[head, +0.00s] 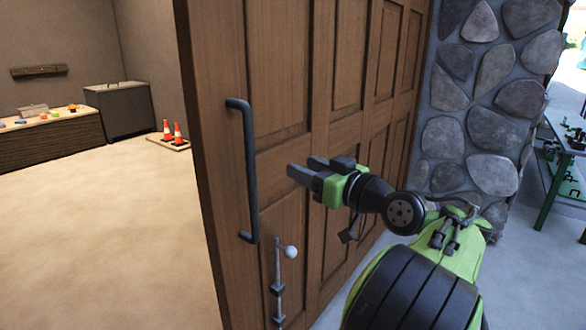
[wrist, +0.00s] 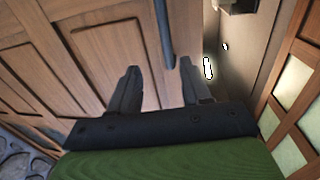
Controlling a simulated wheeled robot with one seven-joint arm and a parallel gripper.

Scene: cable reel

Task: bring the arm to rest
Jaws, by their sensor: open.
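My gripper (head: 302,170) is open and empty in the head view, in front of the brown panelled wooden door and to the right of its long dark handle. In the wrist view my gripper (wrist: 158,82) shows both fingers spread, with nothing between them but door surface behind. My green arm reaches in from the lower right of the head view. The door handle (head: 246,170) is a vertical bar; a dark bar also shows beyond the fingers in the wrist view (wrist: 164,35). Whether the gripper touches the door cannot be told.
The wooden door (head: 280,60) stands close before my arm. A stone wall (head: 480,110) is on the right, with a green-legged bench (head: 565,170) beyond. Left of the door is open floor (head: 110,230), with traffic cones (head: 177,133), a grey cabinet (head: 120,108) and a wooden counter (head: 50,140).

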